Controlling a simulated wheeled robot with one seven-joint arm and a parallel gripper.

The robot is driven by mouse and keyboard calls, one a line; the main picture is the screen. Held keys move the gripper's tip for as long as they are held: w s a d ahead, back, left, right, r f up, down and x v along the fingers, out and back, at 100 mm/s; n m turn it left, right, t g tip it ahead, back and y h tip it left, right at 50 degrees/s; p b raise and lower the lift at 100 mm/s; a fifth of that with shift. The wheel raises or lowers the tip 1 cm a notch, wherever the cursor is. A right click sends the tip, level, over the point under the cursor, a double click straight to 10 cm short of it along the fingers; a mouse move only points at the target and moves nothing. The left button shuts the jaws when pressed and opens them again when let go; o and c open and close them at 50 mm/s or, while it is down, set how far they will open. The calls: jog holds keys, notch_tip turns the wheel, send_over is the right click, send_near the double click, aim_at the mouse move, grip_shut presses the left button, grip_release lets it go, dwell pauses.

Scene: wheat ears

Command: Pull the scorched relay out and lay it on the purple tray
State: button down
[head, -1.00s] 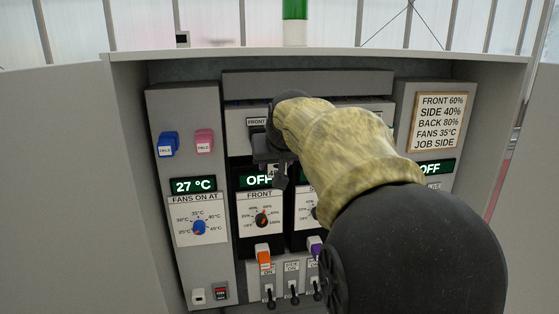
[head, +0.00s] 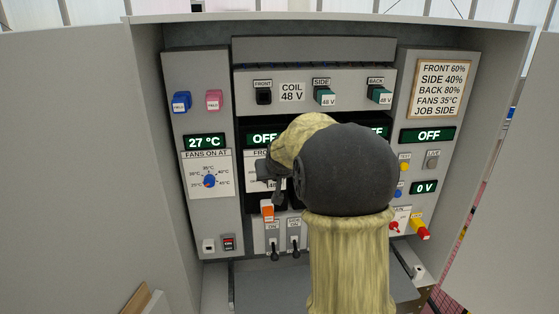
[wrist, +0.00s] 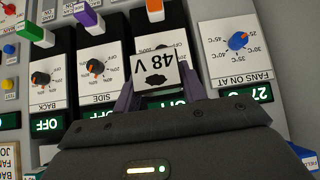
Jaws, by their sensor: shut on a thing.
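The scorched relay (wrist: 156,74) shows its white face with "48 V" and a black burn mark in the wrist view, upside down. My gripper (wrist: 157,92) is shut on it, one finger on each side. In the head view my gripper (head: 268,176) is in front of the FRONT dimmer panel, with the relay mostly hidden behind it. The FRONT socket (head: 263,94) above is dark and empty. Green 48 V relays sit in the SIDE socket (head: 324,95) and BACK socket (head: 379,94). I see no purple tray in either view.
Open cabinet doors stand at left (head: 70,160) and right (head: 520,190). Switches (head: 284,248), an orange plug (head: 267,210) and a fan dial (head: 210,181) are close to my gripper. A grey surface (head: 270,285) lies below the panels.

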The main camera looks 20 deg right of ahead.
jog(key=w+a+f+n+y+b, duration=0.1)
jog(key=a+f, duration=0.2)
jog(key=f, duration=1.2)
jog(key=a+f, duration=0.3)
jog(key=f, duration=1.2)
jog(key=s+a+f, duration=0.4)
jog(key=s+f, duration=0.4)
jog(key=f, duration=0.4)
jog(key=s+a+f+n+y+b, duration=0.1)
jog(key=s+a+f, duration=0.3)
jog(key=s+f, duration=0.5)
notch_tip(320, 180, down, 3)
jog(key=shift+s+a+r+b, duration=0.1)
jog(key=shift+s+a+b, duration=0.15)
jog(key=shift+s+b, duration=0.05)
